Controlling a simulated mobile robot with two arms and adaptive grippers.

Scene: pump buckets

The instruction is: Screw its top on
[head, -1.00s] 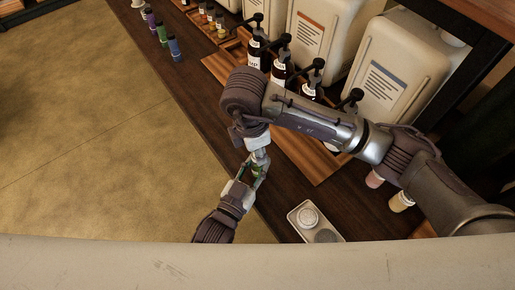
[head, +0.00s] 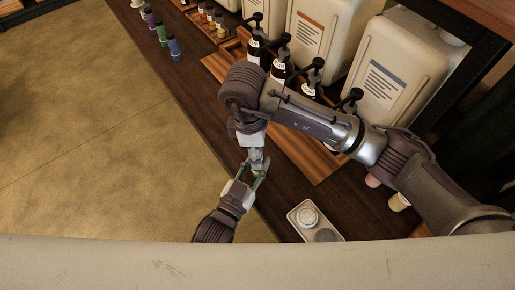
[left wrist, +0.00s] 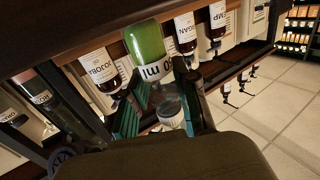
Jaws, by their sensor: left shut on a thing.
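In the head view my left gripper (head: 253,177) is shut on the bottle, which is mostly hidden there. My right gripper (head: 258,161) points down from above, right at the bottle's upper end. Its fingers are too small and covered to read.
A pale tray (head: 300,233) with a round white object (head: 308,216) lies on the dark counter, right of my left gripper. Pump bottles (head: 281,61) and large canisters (head: 379,93) line the back. Small coloured bottles (head: 173,47) stand along the counter's edge.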

